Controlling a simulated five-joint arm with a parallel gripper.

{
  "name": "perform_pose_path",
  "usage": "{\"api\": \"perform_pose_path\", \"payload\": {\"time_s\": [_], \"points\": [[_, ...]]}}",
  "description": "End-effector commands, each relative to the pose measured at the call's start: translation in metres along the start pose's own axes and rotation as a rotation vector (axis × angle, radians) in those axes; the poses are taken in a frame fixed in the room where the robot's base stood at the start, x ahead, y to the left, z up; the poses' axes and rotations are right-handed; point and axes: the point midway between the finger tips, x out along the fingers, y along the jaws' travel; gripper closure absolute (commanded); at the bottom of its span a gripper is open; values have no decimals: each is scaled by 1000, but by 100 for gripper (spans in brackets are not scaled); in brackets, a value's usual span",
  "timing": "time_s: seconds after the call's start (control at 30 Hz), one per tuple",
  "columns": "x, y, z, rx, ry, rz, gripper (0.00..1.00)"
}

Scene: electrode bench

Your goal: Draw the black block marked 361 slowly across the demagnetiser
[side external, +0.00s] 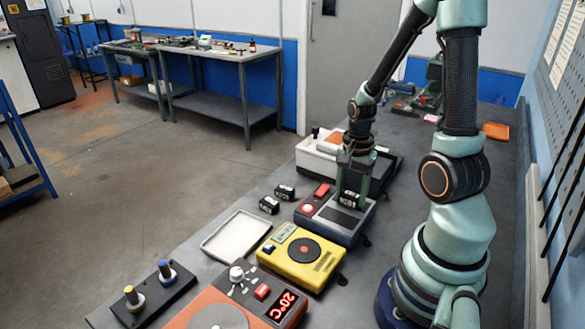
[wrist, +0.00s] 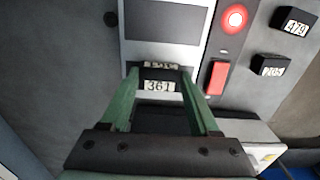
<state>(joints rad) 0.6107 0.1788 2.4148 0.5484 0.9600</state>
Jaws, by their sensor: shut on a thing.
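The black block marked 361 (wrist: 159,86) is between the green fingers of my gripper (wrist: 160,74), which is shut on it; its white label faces the wrist camera. In the side view my gripper (side external: 351,180) points down and holds the block (side external: 349,199) at the far part of the demagnetiser's top. The demagnetiser (side external: 328,222) is a grey-blue box with a dark plate, a lit red lamp and a red switch. I cannot tell whether the block touches the plate.
Two other black labelled blocks (side external: 285,192) (side external: 269,205) lie left of the demagnetiser; one reads 479 (wrist: 295,22). A yellow device (side external: 278,265) stands in front, beside a white tray (side external: 237,236). A hotplate reading 20°C (side external: 285,304) and a two-post stand (side external: 150,292) are nearer.

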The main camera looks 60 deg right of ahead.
Motion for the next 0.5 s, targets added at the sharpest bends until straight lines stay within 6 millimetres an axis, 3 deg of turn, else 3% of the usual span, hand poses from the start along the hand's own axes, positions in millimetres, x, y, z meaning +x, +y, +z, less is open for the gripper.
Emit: {"api": "perform_pose_path", "payload": {"time_s": [0.5], "points": [[0,-1,21,-2,1,-2,100]]}}
